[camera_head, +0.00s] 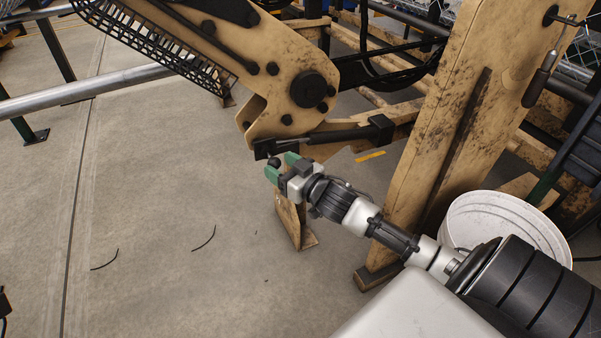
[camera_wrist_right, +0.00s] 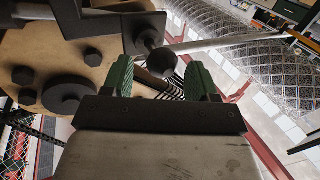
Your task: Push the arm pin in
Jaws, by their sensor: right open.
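The arm pin (camera_wrist_right: 162,61) has a round black knob and sticks out of a dark bracket at the end of the tan machine arm (camera_head: 270,100). In the head view its knob (camera_head: 274,162) shows beside the green fingertips. My right gripper (camera_head: 281,166) is open, with one green finger on each side of the knob. In the right wrist view the knob lies between the two fingers (camera_wrist_right: 160,75), nearer the right one, with a gap to the left one. Whether it touches either finger is not clear. My left gripper is not in view.
A tan upright post (camera_head: 440,130) stands right of my gripper, with a white bucket (camera_head: 505,225) behind my right arm. A metal rail (camera_head: 90,87) crosses at the left. The concrete floor (camera_head: 150,220) at the lower left is mostly clear.

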